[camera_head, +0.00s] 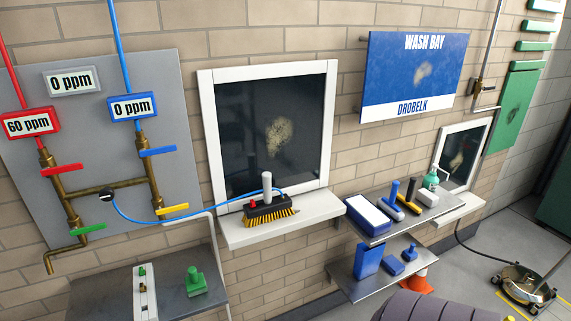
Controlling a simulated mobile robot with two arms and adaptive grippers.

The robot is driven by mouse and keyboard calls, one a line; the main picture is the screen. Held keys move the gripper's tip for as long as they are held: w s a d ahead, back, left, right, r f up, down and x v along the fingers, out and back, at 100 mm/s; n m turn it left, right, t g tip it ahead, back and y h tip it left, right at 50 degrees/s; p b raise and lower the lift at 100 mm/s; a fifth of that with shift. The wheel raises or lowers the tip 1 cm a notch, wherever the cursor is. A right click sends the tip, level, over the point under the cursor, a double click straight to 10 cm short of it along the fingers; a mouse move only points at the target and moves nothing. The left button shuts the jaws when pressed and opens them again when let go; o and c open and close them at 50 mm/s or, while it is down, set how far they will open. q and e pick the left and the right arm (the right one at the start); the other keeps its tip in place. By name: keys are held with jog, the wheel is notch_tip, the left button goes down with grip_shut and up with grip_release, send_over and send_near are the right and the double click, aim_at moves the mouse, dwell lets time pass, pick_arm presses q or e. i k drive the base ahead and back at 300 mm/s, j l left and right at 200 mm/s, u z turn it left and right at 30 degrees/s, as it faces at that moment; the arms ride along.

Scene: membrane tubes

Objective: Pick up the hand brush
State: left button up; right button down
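A black brush (268,210) with yellow bristles, a pale upright handle and a small red knob sits on the white sill under the larger window. A blue hose runs to it from the pipework on the left. A second, smaller tool with a black handle and a yellow-orange base (409,204) stands on the upper metal shelf, partly crowded by its neighbours. I cannot tell which one the task calls the hand brush. Neither of my grippers is in view.
The upper shelf (376,238) also holds a blue-and-white box (368,215), a blue-handled tool (392,196) and a green bottle (431,180). A lower shelf (345,279) holds blue items. An orange cone (418,283) and a rounded grey-purple object (440,308) are below.

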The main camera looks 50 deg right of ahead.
aim_at(266, 208)
jog(key=z, duration=1.55)
